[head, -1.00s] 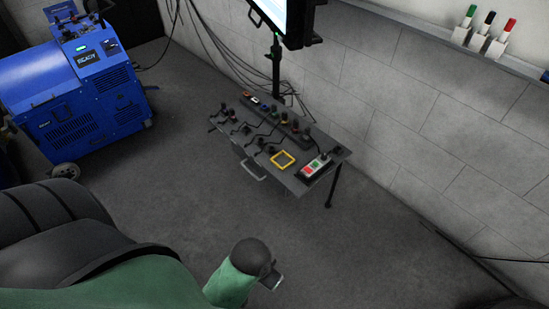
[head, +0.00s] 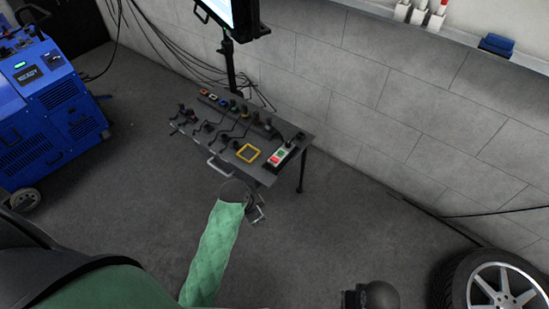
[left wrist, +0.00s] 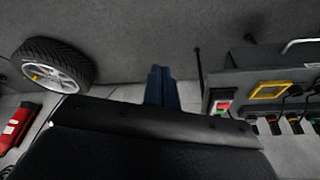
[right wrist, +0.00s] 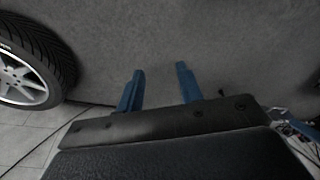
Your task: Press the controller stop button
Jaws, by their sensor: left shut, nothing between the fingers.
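The controller (head: 284,154) is a small pale box with a red and a green button at the right end of the dark table. Its red button (head: 275,160) faces up; the lettering is too small to read. In the left wrist view the controller (left wrist: 223,103) lies to the right of my fingers. My left gripper (head: 260,213) is just in front of the table's front edge, apart from the controller. Its fingers (left wrist: 161,88) are shut and empty. My right gripper (right wrist: 158,88) is open and empty over bare floor; its fingers do not show clearly in the head view.
The dark table (head: 262,176) holds a yellow square frame (head: 248,153) and several knobs and cables. A monitor (head: 232,18) stands behind it. A blue machine (head: 50,110) stands left, a wheel (head: 500,285) lower right. Floor in front is clear.

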